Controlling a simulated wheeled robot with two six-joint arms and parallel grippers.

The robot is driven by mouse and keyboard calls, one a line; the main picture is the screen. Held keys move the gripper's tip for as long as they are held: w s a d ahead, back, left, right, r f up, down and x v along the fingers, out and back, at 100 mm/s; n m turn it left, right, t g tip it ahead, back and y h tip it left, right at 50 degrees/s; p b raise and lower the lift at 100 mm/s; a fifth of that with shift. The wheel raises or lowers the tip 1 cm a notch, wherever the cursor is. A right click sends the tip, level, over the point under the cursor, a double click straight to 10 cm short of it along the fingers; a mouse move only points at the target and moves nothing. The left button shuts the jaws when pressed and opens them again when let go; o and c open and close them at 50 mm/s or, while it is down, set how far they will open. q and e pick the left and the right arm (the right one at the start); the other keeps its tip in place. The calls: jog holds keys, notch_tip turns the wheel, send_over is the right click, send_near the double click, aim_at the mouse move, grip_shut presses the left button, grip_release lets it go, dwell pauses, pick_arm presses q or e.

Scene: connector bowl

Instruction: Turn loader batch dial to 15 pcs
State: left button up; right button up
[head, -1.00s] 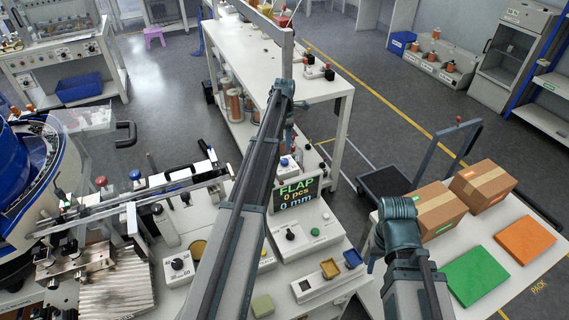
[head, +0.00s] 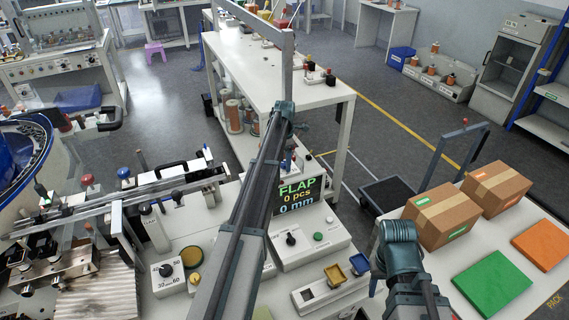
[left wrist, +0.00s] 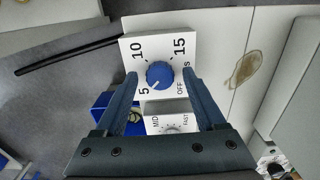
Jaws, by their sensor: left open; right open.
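The blue batch dial (left wrist: 160,75) sits on a white panel (left wrist: 128,48) marked 5, 10, 15 and OFF in the left wrist view. Its white mark appears to point towards the 5. My left gripper (left wrist: 161,77) is open, with one finger on either side of the dial; I cannot tell whether they touch it. In the head view my left arm reaches past the display, and its gripper and the dial cannot be made out clearly. The display (head: 298,196) reads FLAP, 0 pcs, 0 mm. My right arm shows at lower right, but its gripper is out of view.
A second panel (left wrist: 168,122) marked MID and FAST lies close below the dial, with a blue bin (left wrist: 104,104) beside it. In the head view a dark-knobbed control box (head: 310,245) stands below the display. Cardboard boxes (head: 440,218) stand on the right table.

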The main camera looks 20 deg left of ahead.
pick_arm(q)
grip_shut()
